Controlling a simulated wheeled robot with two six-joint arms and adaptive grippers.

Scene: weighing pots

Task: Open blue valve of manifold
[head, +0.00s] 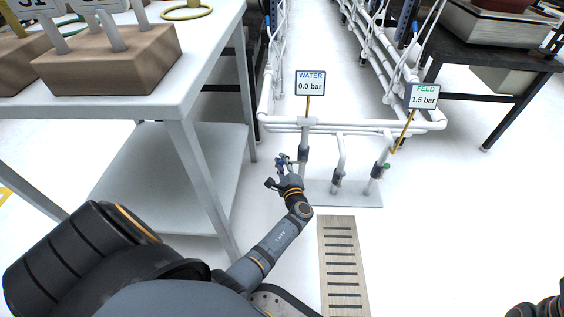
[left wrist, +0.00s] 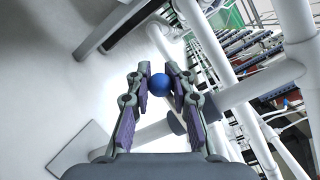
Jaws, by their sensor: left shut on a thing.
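The manifold (head: 350,128) is a set of white pipes on a grey base plate (head: 355,199), with three short uprights. My left gripper (head: 283,163) is at the left upright, under the WATER sign (head: 310,83), which reads 0.0 bar. In the left wrist view the blue ball-shaped valve knob (left wrist: 160,85) sits between the fingertips of my left gripper (left wrist: 158,76), which is shut on it. The lever behind the knob is partly hidden.
The FEED sign (head: 423,95) reads 1.5 bar above the right upright, which has a green knob (head: 386,166). A grey table (head: 190,95) with wooden blocks stands close on the left. A slotted floor grate (head: 342,265) lies in front.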

